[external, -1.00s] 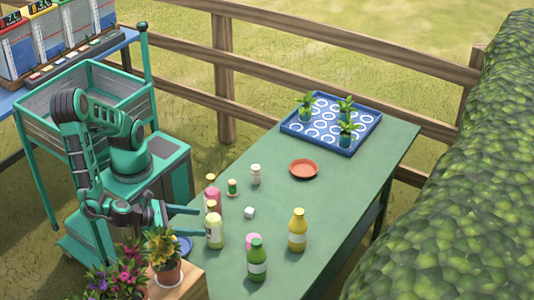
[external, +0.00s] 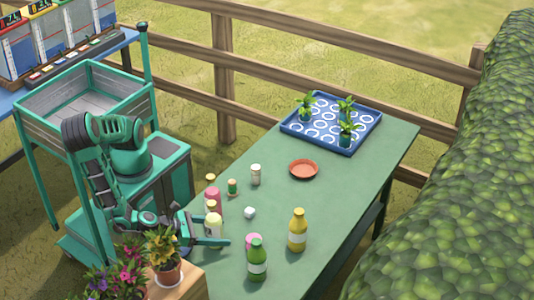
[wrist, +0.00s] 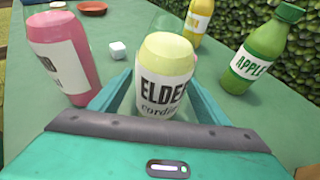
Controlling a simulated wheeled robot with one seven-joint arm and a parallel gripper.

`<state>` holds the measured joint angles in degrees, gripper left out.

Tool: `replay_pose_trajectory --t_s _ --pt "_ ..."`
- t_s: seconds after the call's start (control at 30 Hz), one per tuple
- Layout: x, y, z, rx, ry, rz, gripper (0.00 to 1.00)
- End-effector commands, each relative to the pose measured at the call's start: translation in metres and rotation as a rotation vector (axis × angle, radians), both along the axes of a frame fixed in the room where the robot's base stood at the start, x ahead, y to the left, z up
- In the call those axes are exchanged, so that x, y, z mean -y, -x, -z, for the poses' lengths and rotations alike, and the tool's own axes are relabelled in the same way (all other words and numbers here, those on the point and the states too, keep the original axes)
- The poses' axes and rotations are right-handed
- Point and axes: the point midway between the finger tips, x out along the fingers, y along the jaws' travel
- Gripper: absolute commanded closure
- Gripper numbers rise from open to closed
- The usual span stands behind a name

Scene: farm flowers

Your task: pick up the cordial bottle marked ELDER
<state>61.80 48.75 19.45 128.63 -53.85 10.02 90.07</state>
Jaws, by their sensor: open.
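The pale yellow-green cordial bottle marked ELDER (external: 214,224) stands upright near the left edge of the green table. In the wrist view the ELDER bottle (wrist: 167,75) is straight ahead, its label facing me, between my two fingers. My gripper (external: 212,232) is open and low around the bottle, with one finger on each side. The fingers (wrist: 165,98) show at both sides of the bottle's lower part; I cannot tell whether they touch it. The bottle's base is hidden by the gripper body.
A pink bottle (wrist: 63,58) stands close at the left. A green APPLE bottle (wrist: 262,55) and a yellow bottle (external: 297,231) stand to the right. A white cube (external: 249,212), an orange saucer (external: 303,169) and a flower pot (external: 167,271) are also nearby.

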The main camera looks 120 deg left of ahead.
Motion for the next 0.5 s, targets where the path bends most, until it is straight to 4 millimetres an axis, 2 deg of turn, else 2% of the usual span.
replay_pose_trajectory --t_s 0.2,0.47,0.5 --pt "-0.018 -0.015 0.008 0.0 0.0 -0.001 0.31" --pt "-0.02 -0.017 0.009 0.0 0.0 0.001 0.31" --pt "-0.02 -0.017 0.009 0.0 0.0 0.001 0.33"
